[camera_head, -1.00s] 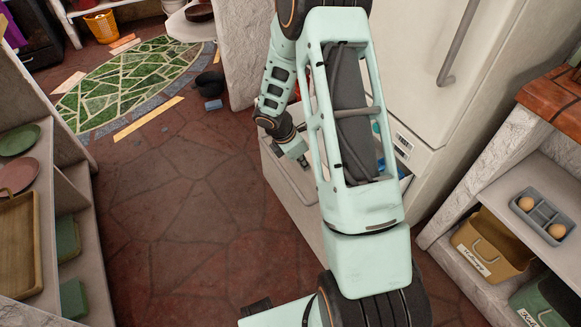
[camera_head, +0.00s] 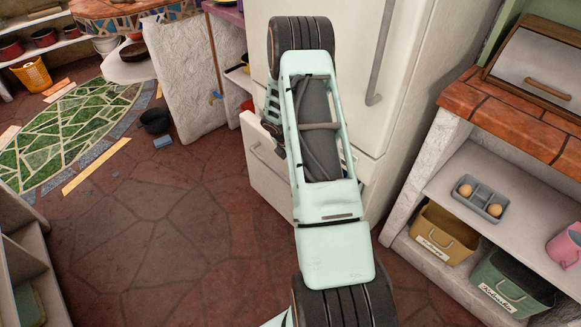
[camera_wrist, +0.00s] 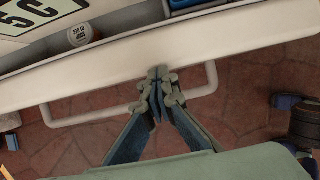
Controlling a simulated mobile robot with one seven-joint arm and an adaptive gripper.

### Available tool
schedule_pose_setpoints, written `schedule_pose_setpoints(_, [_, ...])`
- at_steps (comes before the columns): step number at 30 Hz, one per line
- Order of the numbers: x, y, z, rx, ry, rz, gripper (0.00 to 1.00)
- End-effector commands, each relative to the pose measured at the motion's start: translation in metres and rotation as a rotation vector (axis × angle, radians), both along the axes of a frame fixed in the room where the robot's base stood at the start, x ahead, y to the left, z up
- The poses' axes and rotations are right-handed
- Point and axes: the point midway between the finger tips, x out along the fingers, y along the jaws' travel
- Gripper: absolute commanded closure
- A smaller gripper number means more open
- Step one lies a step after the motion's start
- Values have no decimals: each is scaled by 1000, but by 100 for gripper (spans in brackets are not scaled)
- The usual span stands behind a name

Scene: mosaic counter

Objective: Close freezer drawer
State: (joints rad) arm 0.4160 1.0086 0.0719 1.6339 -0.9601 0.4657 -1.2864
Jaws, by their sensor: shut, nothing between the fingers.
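The white freezer drawer (camera_head: 264,172) is at the bottom of the white fridge (camera_head: 345,75) in the head view. Its front stands out from the body, so it is open by some amount; my arm hides most of its inside. In the wrist view, the drawer front (camera_wrist: 235,38) crosses the picture, with its handle bar (camera_wrist: 90,117) on the outer side. My gripper (camera_wrist: 160,84) is shut and empty, with its fingertips at the drawer front between the ends of the handle. I cannot tell whether they touch. The gripper is hidden behind my arm in the head view.
Inside the drawer, a white-lidded tub (camera_wrist: 80,35) and a blue item (camera_wrist: 190,3) show. A counter with shelves and labelled bins (camera_head: 445,232) stands at the right. A dark pot (camera_head: 155,120) is on the floor. The stone floor (camera_head: 150,220) left of the drawer is clear.

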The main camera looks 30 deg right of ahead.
Motion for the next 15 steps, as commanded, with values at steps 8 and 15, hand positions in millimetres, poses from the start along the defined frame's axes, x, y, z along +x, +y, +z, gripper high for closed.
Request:
schedule_pose_setpoints(8, [2,-25,-2,1,5,-3,100])
schedule_pose_setpoints(15, [3,-31,-2,1,6,-2,100])
